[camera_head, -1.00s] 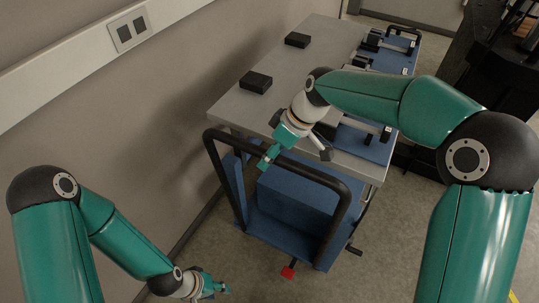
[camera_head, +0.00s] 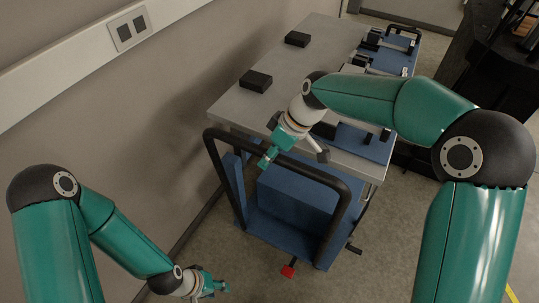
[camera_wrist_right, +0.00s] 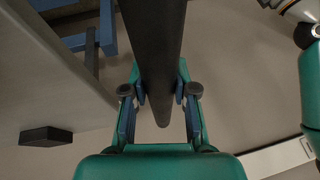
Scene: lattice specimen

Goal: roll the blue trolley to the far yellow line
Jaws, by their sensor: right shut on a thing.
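The blue trolley (camera_head: 290,201) stands on the floor at the near end of a grey-topped table, close to the left wall. Its black tube handle (camera_head: 207,153) arches over its near side. My right gripper (camera_head: 267,160) is shut on the top bar of the handle; the right wrist view shows its fingers (camera_wrist_right: 160,95) on both sides of the dark bar (camera_wrist_right: 155,35). A red pedal (camera_head: 288,270) sticks out low at the trolley's near side. My left gripper (camera_head: 218,287) hangs low at the bottom left, apart from the trolley; its jaws are too small to read.
The grey table top (camera_head: 310,75) carries two black blocks (camera_head: 256,81) and a blue strip (camera_head: 365,143) with fixtures. A dark bench (camera_head: 480,75) stands at the right. A short yellow floor strip (camera_head: 512,295) shows at the bottom right. Floor right of the trolley is clear.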

